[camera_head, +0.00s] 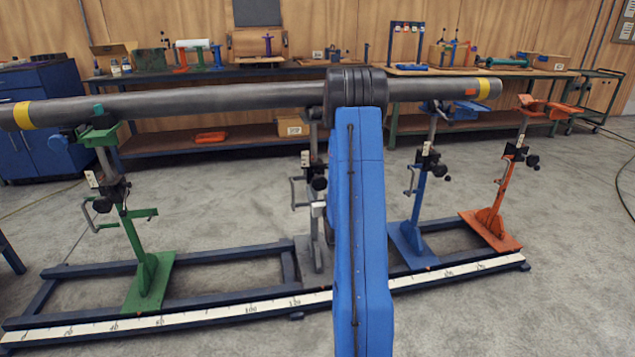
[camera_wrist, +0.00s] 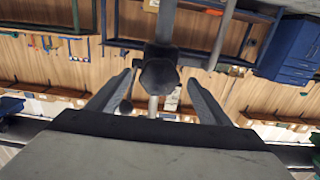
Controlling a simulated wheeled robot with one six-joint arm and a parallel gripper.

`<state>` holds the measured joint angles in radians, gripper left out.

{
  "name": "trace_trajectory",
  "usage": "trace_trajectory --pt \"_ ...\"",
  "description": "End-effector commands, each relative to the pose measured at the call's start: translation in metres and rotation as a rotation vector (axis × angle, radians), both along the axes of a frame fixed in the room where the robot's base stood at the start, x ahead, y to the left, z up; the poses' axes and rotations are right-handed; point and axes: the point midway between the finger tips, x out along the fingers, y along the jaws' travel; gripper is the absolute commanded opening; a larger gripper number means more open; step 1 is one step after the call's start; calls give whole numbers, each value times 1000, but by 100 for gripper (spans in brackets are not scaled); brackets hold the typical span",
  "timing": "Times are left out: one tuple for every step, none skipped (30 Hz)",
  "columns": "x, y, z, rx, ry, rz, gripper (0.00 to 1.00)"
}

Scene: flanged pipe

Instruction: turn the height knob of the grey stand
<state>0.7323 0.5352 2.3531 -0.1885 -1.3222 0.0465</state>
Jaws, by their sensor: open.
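The grey stand (camera_head: 312,232) stands under the pipe near the dark flange, partly hidden behind my blue arm link. Its dark height knob (camera_head: 319,184) shows just left of that link. In the wrist view, a dark faceted knob (camera_wrist: 158,76) lies in the middle, in line with the gap of my gripper (camera_wrist: 160,82). My gripper is open, with one finger on each side of the knob. I cannot tell whether the knob is between the fingertips or just beyond them. The gripper is hidden in the head view.
The long grey pipe (camera_head: 230,98) runs overhead across the stands. A green stand (camera_head: 135,235) is at left; a blue stand (camera_head: 416,205) and an orange stand (camera_head: 503,192) are at right. A dark rail frame with a white scale (camera_head: 220,315) lies on the floor. Workbenches line the back wall.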

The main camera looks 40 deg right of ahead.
Motion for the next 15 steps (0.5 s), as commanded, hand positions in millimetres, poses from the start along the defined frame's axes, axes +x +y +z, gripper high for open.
trace_trajectory --pt "8 -5 0 0 0 0 72" --pt "13 -8 0 -1 -1 0 72" --pt "18 -11 0 -1 -1 0 72" --pt "23 -14 1 -1 -2 0 72" --pt "28 -17 0 -1 -1 0 72" --pt "33 -20 0 0 0 0 72" --pt "37 -23 0 -1 -1 0 72" --pt "41 -25 0 -1 -1 0 72" --pt "46 -28 0 0 0 0 72" --pt "50 -30 0 0 0 0 72" --pt "53 -32 0 -1 -1 0 72" --pt "56 -34 0 -1 -1 0 72" --pt "59 -36 0 -1 -1 0 72" --pt "61 -37 0 -1 -1 0 72" --pt "63 -38 0 0 0 0 72"
